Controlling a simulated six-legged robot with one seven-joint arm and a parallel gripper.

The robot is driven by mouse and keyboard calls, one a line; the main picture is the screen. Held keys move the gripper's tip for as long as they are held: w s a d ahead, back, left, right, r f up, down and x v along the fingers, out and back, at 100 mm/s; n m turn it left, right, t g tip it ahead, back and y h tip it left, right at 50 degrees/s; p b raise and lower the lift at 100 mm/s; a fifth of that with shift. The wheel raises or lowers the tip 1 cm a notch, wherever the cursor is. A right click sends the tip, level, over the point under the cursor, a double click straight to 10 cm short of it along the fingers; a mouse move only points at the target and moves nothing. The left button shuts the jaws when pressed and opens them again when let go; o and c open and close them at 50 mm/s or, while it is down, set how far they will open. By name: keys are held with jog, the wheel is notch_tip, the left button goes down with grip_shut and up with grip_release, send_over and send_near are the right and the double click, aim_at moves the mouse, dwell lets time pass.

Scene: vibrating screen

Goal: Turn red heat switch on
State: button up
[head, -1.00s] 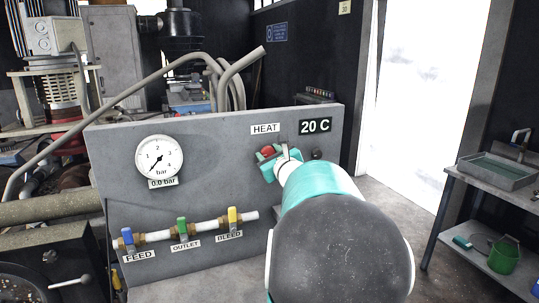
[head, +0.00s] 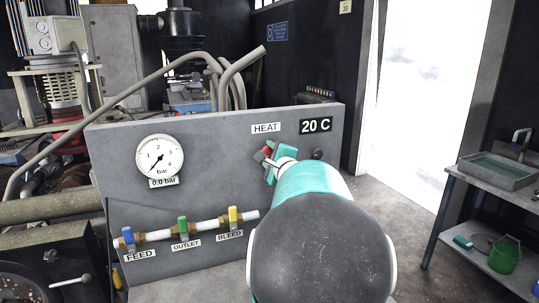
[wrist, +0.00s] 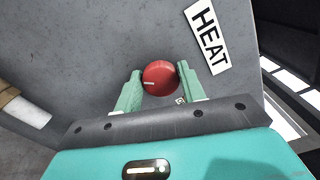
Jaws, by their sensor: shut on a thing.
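The red heat switch (wrist: 160,80) is a round knob on the grey panel. A short white mark on its face points away from the HEAT label (wrist: 208,37). My gripper (wrist: 158,72) is shut on the knob, with one teal finger on each side of it in the wrist view. In the head view my gripper (head: 272,163) is at the panel below the HEAT label (head: 266,128), with a bit of the red switch (head: 267,150) showing. My arm hides part of the panel there. The display (head: 315,125) beside the label reads 20 C.
A pressure gauge (head: 160,159) reading 0.0 bar is on the panel's left. Blue, green and yellow valve handles line a pipe (head: 157,236) below it. A small dark knob (head: 317,154) is right of my gripper. A metal bench (head: 497,172) stands at the far right.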

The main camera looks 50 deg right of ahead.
jog(key=n, duration=0.3)
jog(key=shift+n, duration=0.4)
jog(key=shift+f+n, duration=0.15)
jog(key=shift+n, duration=1.75)
jog(key=o, duration=1)
jog(key=shift+s, duration=0.15)
jog(key=v, duration=1.3)
jog(key=shift+s+a, duration=0.2)
jog(key=shift+s, duration=0.05)
